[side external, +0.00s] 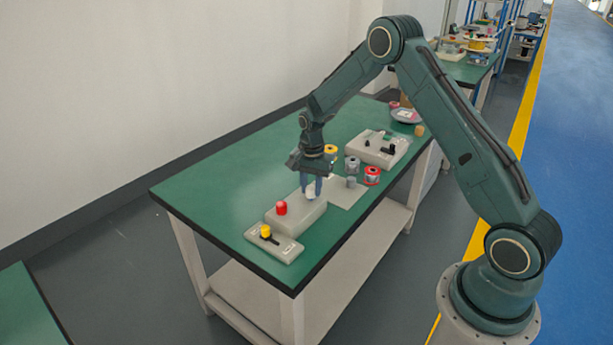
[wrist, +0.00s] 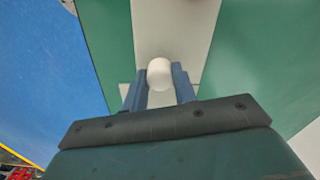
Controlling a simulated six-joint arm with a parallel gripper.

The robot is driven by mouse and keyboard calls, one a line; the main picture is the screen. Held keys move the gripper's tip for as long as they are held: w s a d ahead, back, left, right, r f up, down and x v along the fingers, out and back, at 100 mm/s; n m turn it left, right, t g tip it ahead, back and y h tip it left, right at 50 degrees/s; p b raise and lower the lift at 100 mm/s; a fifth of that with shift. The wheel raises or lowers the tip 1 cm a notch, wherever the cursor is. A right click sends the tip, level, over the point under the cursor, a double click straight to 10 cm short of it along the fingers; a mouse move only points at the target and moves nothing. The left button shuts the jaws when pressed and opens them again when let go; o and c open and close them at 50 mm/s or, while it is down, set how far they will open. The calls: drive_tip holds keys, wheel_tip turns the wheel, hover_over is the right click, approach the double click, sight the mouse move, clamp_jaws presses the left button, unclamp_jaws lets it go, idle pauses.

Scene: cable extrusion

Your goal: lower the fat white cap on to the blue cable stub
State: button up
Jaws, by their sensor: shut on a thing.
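The fat white cap (side external: 311,193) is between the fingers of my gripper (side external: 311,186), over the far end of the pale block (side external: 293,219) on the table. In the wrist view the white cap (wrist: 160,74) shows between the two blue fingers of my gripper (wrist: 160,87), which are shut on it. The blue cable stub is not visible in either view. I cannot tell whether the cap touches anything below it.
A red cap (side external: 281,208) stands on the same block. A low plate with a yellow knob (side external: 266,231) lies in front. Several small spools, one red (side external: 372,175), and a grey box (side external: 377,148) stand behind. The table's left part (side external: 215,185) is clear.

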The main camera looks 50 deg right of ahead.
drive_tip(key=shift+f, duration=0.1)
idle(0.6)
drive_tip(key=o, duration=1)
drive_tip(key=shift+o, duration=0.6)
drive_tip(key=shift+o, duration=1.1)
drive_tip(key=shift+r, duration=3.55)
drive_tip(key=shift+r, duration=0.1)
